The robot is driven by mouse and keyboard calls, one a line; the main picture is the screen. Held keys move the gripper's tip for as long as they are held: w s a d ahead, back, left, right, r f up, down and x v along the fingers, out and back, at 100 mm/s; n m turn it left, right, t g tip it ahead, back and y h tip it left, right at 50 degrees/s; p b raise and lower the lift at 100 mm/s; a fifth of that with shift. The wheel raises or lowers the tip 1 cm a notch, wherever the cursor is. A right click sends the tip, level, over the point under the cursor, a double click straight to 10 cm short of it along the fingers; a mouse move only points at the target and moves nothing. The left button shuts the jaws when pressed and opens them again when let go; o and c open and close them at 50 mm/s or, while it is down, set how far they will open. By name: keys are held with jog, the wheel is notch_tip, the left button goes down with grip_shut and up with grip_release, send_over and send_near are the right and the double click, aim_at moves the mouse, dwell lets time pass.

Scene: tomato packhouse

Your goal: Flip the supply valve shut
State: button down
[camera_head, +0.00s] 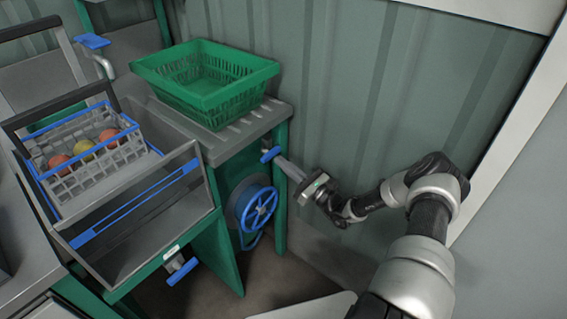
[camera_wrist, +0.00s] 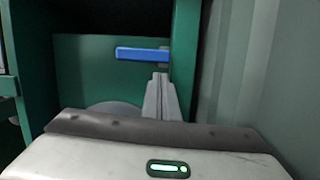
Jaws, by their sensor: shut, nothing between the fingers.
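A small blue lever handle (camera_head: 270,154) sits on the green post at the right end of the draining bench. I take it for the supply valve; no label shows. In the wrist view the blue handle (camera_wrist: 142,54) lies level, just above and left of the fingertips. My gripper (camera_head: 280,161) reaches in from the right, its fingers shut together and empty. In the wrist view my gripper (camera_wrist: 160,76) points at the right end of the handle. I cannot tell whether the fingers touch it. The valve body is mostly hidden.
A green crate (camera_head: 207,94) stands on the bench above. A blue hose reel (camera_head: 256,208) hangs below. Another blue lever (camera_head: 182,270) is low on the left, and a blue-topped tap (camera_head: 92,41) at the back. A ribbed wall (camera_head: 360,100) stands close behind my arm.

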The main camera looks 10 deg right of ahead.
jog(key=s+d+f, duration=0.5)
jog(key=s, duration=0.3)
jog(key=shift+d+p, duration=0.3)
jog(key=shift+d, duration=0.05)
jog(key=shift+f, duration=0.1)
